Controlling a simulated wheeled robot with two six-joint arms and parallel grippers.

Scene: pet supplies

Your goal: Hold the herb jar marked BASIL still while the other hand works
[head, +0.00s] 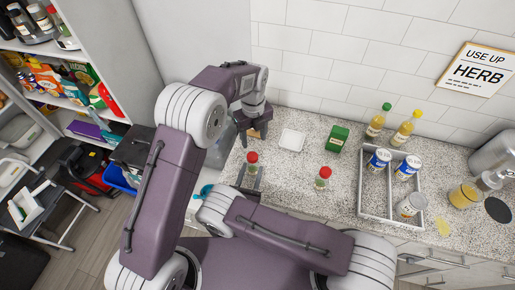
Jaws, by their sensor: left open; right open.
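Two small jars with red caps stand upright on the speckled counter. One jar (252,158) is at the left, and the other jar (323,178) stands to its right. Their labels are too small to read, so I cannot tell which is marked BASIL. My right gripper (249,178) is open at the left jar, with its fingers at the jar's near side. I cannot tell whether they touch it. My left gripper (245,131) is open above the counter, behind the left jar. A brownish item (254,133) beside its fingers is partly hidden.
A white square dish (292,139) and a green box (337,138) stand behind the jars. A grey divided tray (362,203) with cans is to the right. Two yellow bottles (376,124) stand behind it. A sign (478,70) reads "USE UP HERB". Counter between the jars is clear.

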